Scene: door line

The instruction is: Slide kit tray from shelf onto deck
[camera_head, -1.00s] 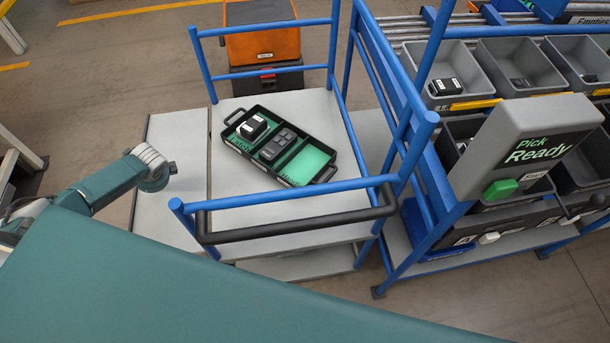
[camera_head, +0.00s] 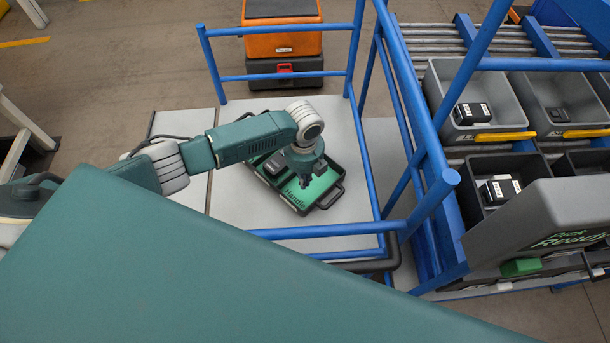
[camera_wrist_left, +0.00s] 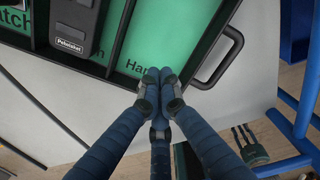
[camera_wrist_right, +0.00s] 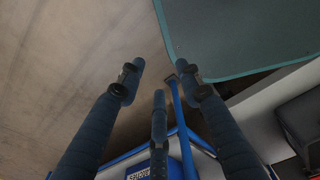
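The kit tray (camera_head: 328,203) is black with green inserts and lies at an angle on a pale grey surface (camera_head: 235,205) inside blue rails. A dark grey part (camera_head: 276,163) shows in it, and my left arm hides some of the tray. The green compartment marked "Handle" is empty. My left gripper (camera_head: 305,184) is over the tray's near edge by this compartment. In the left wrist view, its fingertips (camera_wrist_left: 158,85) are drawn together at the tray wall, with nothing seen held; contact is unclear. My right gripper (camera_wrist_right: 158,75) is open and empty above the floor.
Blue rails (camera_head: 370,150) enclose the surface on the far, right and near sides. A seam separates a second pale panel (camera_head: 178,122) to the left. An orange and grey case (camera_head: 283,45) stands behind. Grey bins (camera_head: 470,85) and a sign box (camera_head: 540,225) are at right.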

